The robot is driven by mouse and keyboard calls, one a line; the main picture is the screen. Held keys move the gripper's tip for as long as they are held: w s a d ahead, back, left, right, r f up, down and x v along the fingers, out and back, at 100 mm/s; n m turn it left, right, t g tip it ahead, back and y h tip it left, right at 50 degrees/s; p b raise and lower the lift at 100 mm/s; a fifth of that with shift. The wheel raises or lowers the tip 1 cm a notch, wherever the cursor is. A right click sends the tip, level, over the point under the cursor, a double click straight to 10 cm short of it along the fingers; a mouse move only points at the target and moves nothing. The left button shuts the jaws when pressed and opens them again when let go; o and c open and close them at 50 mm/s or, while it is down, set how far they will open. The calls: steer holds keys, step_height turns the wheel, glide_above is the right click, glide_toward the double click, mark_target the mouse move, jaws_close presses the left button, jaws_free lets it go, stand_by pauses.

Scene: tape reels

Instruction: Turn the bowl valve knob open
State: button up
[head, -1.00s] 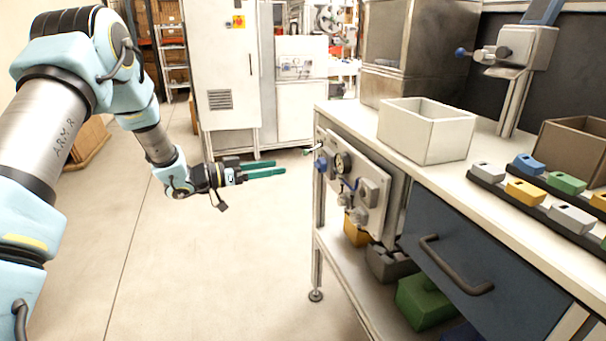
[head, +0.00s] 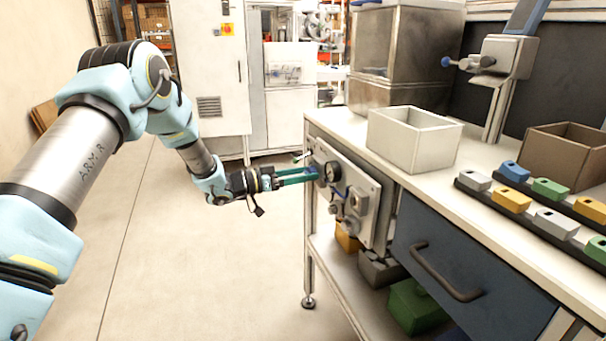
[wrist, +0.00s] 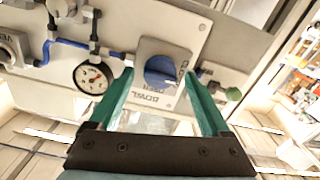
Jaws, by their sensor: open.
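The bowl valve knob (wrist: 160,72) is blue and round, on a grey square plate lettered BOWL and OPEN in the wrist view. The plate is on the pale valve panel (wrist: 215,40); the panel also shows on the bench end in the head view (head: 367,190). My gripper (wrist: 162,88) is open, its green fingers on either side of the knob's plate in the wrist view. I cannot tell whether they touch the knob. In the head view my gripper (head: 314,176) reaches the panel's left edge and the fingertips largely cover the knob.
A pressure gauge (wrist: 93,76) with blue tubing is left of the knob in the wrist view. A small green knob (wrist: 233,94) is to its right. The bench top carries a white bin (head: 410,140). A drawer handle (head: 440,272) juts out nearby. The floor at left is clear.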

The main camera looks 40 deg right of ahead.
steer(key=shift+c, duration=0.3)
jaws_close()
stand_by(0.4)
steer(key=shift+f+m+b, duration=0.1)
steer(key=shift+m+b, duration=0.3)
steer(key=shift+b, duration=0.05)
steer(key=m+b, duration=0.8)
steer(key=b, duration=0.1)
steer(key=m+b, duration=0.8)
steer(key=b, duration=0.2)
steer(key=shift+s+f+m, duration=0.15)
steer(key=shift+f+m, duration=0.05)
steer(key=shift+m, duration=0.2)
steer(key=shift+r+m+b, duration=0.1)
steer(key=shift+m+b, duration=0.2)
steer(key=shift+b, duration=0.15)
